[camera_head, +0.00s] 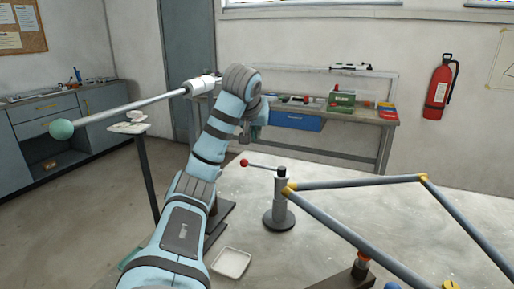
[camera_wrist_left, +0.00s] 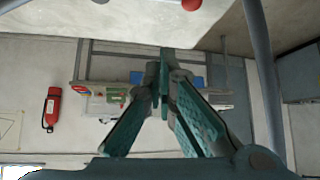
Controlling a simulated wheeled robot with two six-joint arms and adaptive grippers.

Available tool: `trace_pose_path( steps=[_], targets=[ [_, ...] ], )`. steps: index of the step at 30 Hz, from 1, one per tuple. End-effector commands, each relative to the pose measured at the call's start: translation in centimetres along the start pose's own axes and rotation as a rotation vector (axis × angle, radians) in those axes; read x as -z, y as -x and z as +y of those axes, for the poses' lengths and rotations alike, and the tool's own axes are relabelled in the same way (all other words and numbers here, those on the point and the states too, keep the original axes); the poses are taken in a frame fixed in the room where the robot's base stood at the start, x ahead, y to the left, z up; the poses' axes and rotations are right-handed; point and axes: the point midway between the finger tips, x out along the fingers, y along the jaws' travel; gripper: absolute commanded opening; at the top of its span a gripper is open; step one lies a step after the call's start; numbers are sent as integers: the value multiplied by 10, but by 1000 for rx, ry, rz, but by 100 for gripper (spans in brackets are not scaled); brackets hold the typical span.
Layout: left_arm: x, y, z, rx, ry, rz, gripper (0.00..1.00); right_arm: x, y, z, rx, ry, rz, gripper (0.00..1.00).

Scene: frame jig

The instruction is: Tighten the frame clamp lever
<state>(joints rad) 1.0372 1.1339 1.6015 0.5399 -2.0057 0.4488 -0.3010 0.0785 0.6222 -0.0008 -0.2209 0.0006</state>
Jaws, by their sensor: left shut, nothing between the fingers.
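A lever with a red ball knob (camera_head: 244,162) reaches left from a grey upright clamp post (camera_head: 281,205) on a round dark base. The post stands beside the left corner of a grey tube frame (camera_head: 335,183) with yellow joints. My left gripper (camera_head: 246,132) is shut and empty, above and behind the red knob in the head view, apart from it. It is partly hidden by my arm. In the left wrist view its fingers (camera_wrist_left: 164,90) come together at the tips, and a red ball (camera_wrist_left: 191,4) shows at the top edge. My right gripper is not in view.
A long grey rod with a green ball (camera_head: 62,129) extends left from a white hub (camera_head: 201,85) behind my left arm. A shallow white tray (camera_head: 231,263) lies at the front. A workbench (camera_head: 340,125) and fire extinguisher (camera_head: 439,88) are at the back.

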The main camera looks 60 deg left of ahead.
Motion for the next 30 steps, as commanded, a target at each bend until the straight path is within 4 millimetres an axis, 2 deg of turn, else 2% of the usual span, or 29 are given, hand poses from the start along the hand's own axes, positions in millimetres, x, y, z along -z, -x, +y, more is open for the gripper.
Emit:
trace_pose_path(
  steps=[6, 17, 18, 22, 30],
  targets=[
    [-8, -33, 0, -6, 4, -9, 0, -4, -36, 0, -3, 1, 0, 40],
    [-4, -105, -1, -1, -2, -12, 0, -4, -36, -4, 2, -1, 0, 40],
    [-12, -102, -2, 0, -3, -4, 0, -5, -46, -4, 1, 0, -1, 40],
    [-29, -91, -1, -1, -3, -5, 0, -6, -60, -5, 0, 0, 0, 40],
    [-37, -81, -1, -3, -3, -9, 0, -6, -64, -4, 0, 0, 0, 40]
  ],
)
